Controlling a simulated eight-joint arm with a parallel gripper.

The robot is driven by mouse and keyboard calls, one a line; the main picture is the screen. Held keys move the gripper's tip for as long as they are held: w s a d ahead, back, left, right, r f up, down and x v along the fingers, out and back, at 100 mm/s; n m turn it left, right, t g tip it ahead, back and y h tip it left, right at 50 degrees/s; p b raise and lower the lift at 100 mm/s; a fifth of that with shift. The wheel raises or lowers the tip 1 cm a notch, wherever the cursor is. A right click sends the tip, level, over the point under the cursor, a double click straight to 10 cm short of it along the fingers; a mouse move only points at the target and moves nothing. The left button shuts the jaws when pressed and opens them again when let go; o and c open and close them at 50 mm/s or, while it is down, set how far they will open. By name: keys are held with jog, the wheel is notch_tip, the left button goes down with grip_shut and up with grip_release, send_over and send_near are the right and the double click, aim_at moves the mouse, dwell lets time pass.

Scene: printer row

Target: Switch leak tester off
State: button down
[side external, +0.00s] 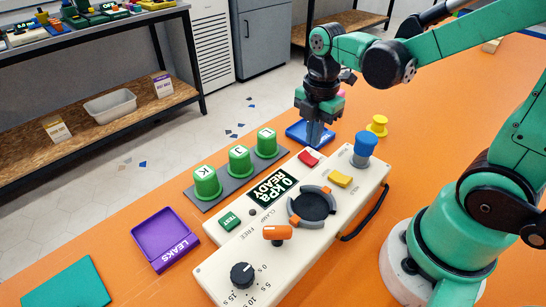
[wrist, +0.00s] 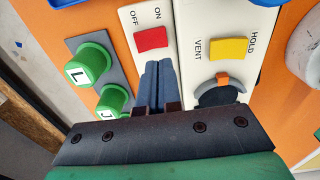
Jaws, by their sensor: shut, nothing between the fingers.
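The leak tester (side external: 225,255) is a long cream box on the orange table. I cannot tell which side is pressed. My gripper (side external: 315,143) is shut and empty, pointing down over the far end of the tester near the red switch. In the wrist view my fingertips (wrist: 158,66) appear just below the switch; I cannot tell whether they touch the box.
A yellow HOLD/VENT switch (side external: 340,179) and a blue knob (side external: 365,146) are close by. Green capped pieces (side external: 239,160) stand in a grey rack on the left. A purple LEAKS tray (side external: 165,237) and a blue tray (side external: 302,132) lie on the table.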

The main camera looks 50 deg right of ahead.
notch_tip(320, 180, up, 10)
jog(key=s, duration=0.1)
jog(key=shift+s+f, duration=0.15)
jog(key=shift+s, duration=0.2)
